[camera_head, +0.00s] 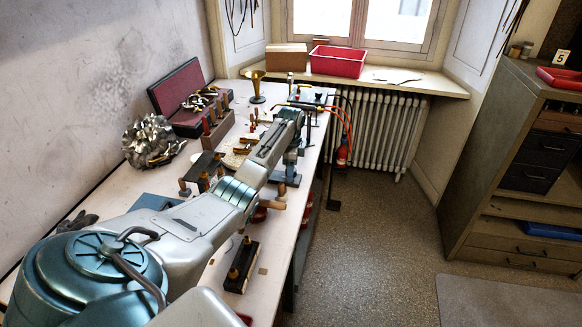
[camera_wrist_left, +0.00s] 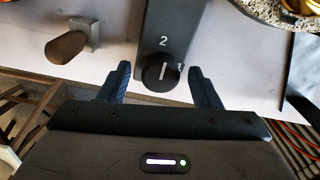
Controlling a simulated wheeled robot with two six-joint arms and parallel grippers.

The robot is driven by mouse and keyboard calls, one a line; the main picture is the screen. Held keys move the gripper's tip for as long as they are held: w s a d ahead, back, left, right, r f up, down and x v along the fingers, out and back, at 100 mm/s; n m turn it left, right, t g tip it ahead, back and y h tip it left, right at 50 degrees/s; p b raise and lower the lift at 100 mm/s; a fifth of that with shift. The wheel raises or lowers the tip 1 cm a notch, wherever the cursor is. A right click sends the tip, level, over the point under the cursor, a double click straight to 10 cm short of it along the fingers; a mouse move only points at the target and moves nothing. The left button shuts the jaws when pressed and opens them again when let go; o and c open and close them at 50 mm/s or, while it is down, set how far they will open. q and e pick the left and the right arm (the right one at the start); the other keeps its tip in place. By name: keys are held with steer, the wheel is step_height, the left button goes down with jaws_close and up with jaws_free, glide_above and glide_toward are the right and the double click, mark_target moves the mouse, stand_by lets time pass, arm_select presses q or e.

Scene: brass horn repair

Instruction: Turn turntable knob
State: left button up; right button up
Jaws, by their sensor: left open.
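The black round knob (camera_wrist_left: 160,73) with a white pointer line shows in the left wrist view. It sits at the near end of a dark box (camera_wrist_left: 167,20) marked "2" above the knob and, partly hidden, another figure at its right. The pointer stands nearly upright, towards the 2. My left gripper (camera_wrist_left: 159,69) is open, its two dark fingers on either side of the knob with gaps; I cannot tell whether they touch it. In the head view my left wrist (camera_head: 291,155) is over the bench's right edge, and the knob is hidden there. My right gripper is not in view.
A wooden handle (camera_wrist_left: 68,47) lies left of the box. A round grainy plate (camera_wrist_left: 262,12) with brass parts is at the upper right. On the bench are a crumpled silvery heap (camera_head: 150,140), an open red-lined case (camera_head: 180,88) and a brass funnel (camera_head: 255,85).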

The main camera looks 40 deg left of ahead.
arm_select(q)
steer(key=shift+a+f, duration=0.1)
steer(key=shift+f, duration=0.05)
steer(key=c, duration=1)
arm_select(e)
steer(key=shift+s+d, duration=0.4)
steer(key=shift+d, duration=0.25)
